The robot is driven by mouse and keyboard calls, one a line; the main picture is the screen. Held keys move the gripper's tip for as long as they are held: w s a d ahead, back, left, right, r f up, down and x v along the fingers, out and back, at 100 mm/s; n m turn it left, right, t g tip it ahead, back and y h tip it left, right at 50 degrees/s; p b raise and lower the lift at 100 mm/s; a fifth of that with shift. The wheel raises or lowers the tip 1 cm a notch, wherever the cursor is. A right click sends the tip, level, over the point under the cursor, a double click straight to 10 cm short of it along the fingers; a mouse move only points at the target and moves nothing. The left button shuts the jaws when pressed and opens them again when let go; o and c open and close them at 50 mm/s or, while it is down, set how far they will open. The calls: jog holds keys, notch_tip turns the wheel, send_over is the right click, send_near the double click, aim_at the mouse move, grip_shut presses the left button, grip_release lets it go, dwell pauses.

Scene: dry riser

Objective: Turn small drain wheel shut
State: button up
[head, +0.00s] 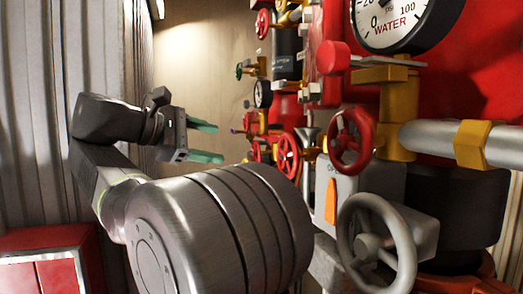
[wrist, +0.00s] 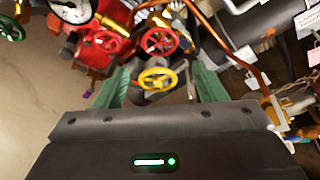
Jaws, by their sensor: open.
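Several handwheels are in view, and no readable label marks one as the small drain wheel. In the wrist view a small yellow wheel (wrist: 157,80) shows between my gripper's teal fingers, beyond a visible gap; I cannot tell its exact distance. The yellow wheel cannot be made out clearly there.
A large grey wheel (head: 376,245) and a red wheel (head: 351,140) stand close at the right, below a water gauge (head: 393,20). A copper pipe (wrist: 222,42) runs near the right finger in the wrist view. A corrugated wall (head: 60,40) and red box (head: 45,265) are at left.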

aim_at(253, 153)
jog(key=p+x, duration=0.1)
jog(key=x, duration=1.1)
jog(key=shift+w+d+f+p, duration=0.1)
jog(key=shift+w+d+p, duration=0.1)
jog(key=shift+d+p, duration=0.2)
jog(key=shift+a, duration=0.1)
jog(key=c, duration=0.7)
